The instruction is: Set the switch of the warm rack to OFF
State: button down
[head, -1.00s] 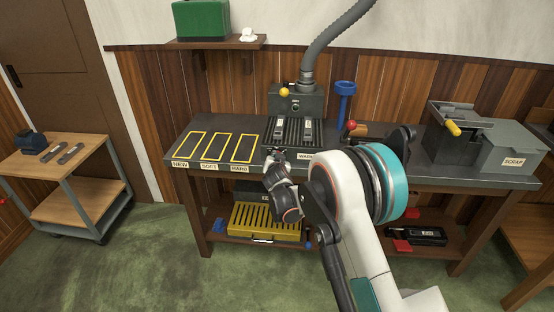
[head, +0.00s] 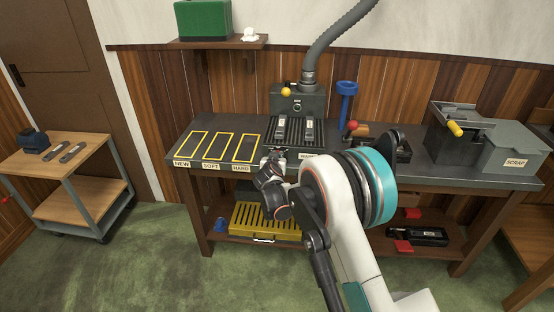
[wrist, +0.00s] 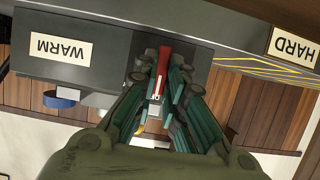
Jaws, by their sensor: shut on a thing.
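The warm rack (head: 296,143) is a dark slatted rack on the bench, with a WARM label on its front, also readable upside down in the wrist view (wrist: 61,47). In the wrist view a narrow red switch lever (wrist: 164,62) stands at the rack's front, beside the WARM label. My gripper (wrist: 159,82) has its fingers closed around this lever. In the head view my gripper (head: 277,156) is at the rack's front left corner, and the switch is hidden there. I cannot read the switch's setting.
Yellow-outlined NEW, SOFT and HARD bays (head: 218,147) lie empty left of the rack. Two dark pieces lie on the rack. A blue stand (head: 346,98) and SCRAP bin (head: 507,148) are to the right.

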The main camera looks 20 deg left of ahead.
jog(key=shift+f, duration=0.1)
jog(key=c, duration=1.7)
grip_release()
jog(key=shift+o, duration=0.2)
jog(key=shift+s, duration=0.15)
jog(key=v, duration=1.1)
jog(key=shift+s+d+r, duration=0.15)
jog(key=shift+s+r, duration=0.05)
jog(key=shift+s, duration=0.1)
